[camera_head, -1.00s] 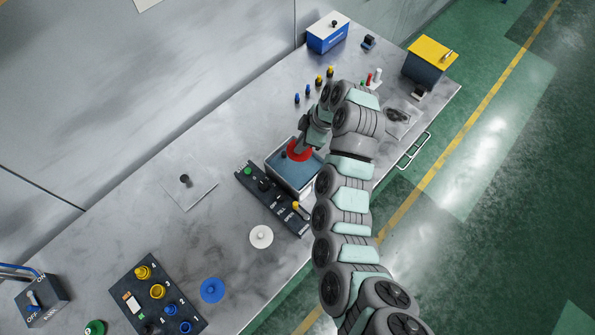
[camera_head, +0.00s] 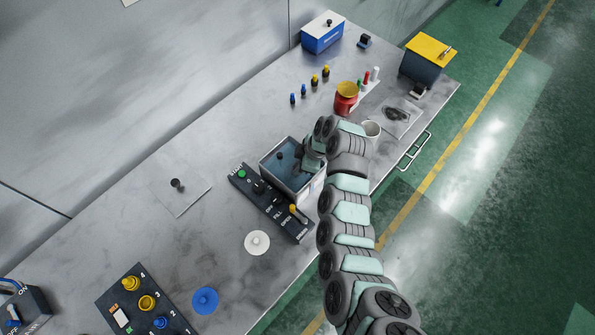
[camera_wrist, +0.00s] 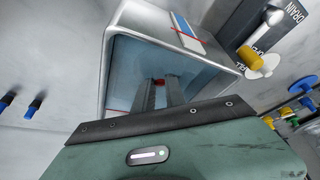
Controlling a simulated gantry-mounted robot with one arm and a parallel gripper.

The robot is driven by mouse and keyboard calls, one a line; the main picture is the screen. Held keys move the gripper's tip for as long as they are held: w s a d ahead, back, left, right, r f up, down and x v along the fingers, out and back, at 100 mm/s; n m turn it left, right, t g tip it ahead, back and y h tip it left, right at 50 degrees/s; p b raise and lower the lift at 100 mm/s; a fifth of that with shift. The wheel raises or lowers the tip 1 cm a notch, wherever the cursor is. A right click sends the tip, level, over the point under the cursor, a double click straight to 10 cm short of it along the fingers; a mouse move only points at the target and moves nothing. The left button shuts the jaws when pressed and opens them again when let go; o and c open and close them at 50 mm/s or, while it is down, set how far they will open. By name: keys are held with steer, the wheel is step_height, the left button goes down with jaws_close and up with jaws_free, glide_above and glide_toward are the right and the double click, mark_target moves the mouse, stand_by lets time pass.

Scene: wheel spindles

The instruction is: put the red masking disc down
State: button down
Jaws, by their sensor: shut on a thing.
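My gripper (camera_head: 299,168) reaches down into a grey open tank (camera_head: 309,190) holding bluish liquid. The wrist view shows the two fingers (camera_wrist: 159,84) close together inside the tank (camera_wrist: 103,75), with a small red piece of the masking disc (camera_wrist: 159,82) between their tips. The gripper is shut on this disc. Most of the disc is hidden by the fingers and seems to be below the liquid surface. In the head view the disc is not visible.
A control strip (camera_head: 268,204) with knobs runs along the tank's left side. A white disc (camera_head: 257,243) and blue disc (camera_head: 205,301) lie nearer. The bench left of the strip is mostly clear.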

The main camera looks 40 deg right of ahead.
steer(key=shift+f, duration=1.45)
steer(key=shift+f, duration=0.1)
steer(key=shift+f, duration=0.15)
steer(key=c, duration=1.4)
jaws_free()
steer(key=shift+v, duration=0.8)
steer(key=p+v, duration=0.1)
steer(key=v, duration=1)
steer(key=shift+a, duration=0.1)
